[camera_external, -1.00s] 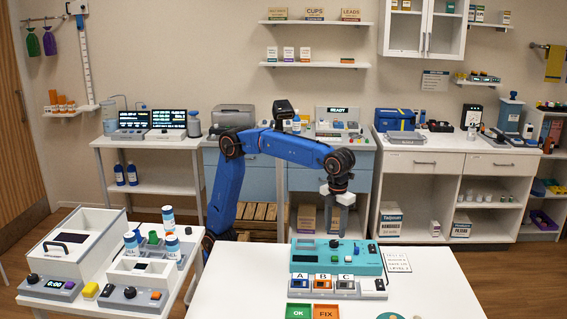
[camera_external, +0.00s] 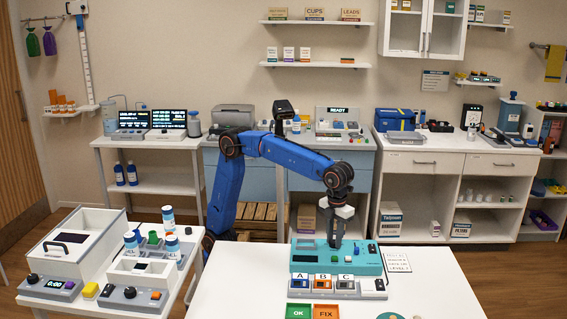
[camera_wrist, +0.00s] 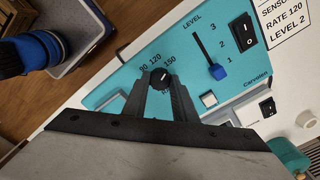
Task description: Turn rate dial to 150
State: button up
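The teal device (camera_external: 305,258) stands on the white table, and its panel fills much of the wrist view (camera_wrist: 120,95). Its black rate dial (camera_wrist: 160,78) has a small white mark toward the upper right, and 90, 120 and 150 are printed around it. The exact setting is too small to be sure of. My gripper (camera_wrist: 158,85) points down at the panel, one finger on each side of the dial. I cannot tell whether the fingers press on it. In the external view my gripper (camera_external: 335,240) is down at the device and hides the dial.
The level slider's blue handle (camera_wrist: 217,71) is near 1, beside a black rocker switch (camera_wrist: 243,31). A note (camera_wrist: 289,20) reads rate 120, level 2. Modules marked A, B and C (camera_external: 322,285) stand in front. Green OK (camera_external: 299,311) and orange FIX (camera_external: 325,311) areas lie nearer.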

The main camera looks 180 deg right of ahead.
aim_at(334, 241)
jog(key=shift+n, duration=0.7)
jog(key=o, duration=1)
jog(key=shift+o, duration=0.2)
notch_tip(334, 241, up, 17)
jog(key=shift+r, duration=0.2)
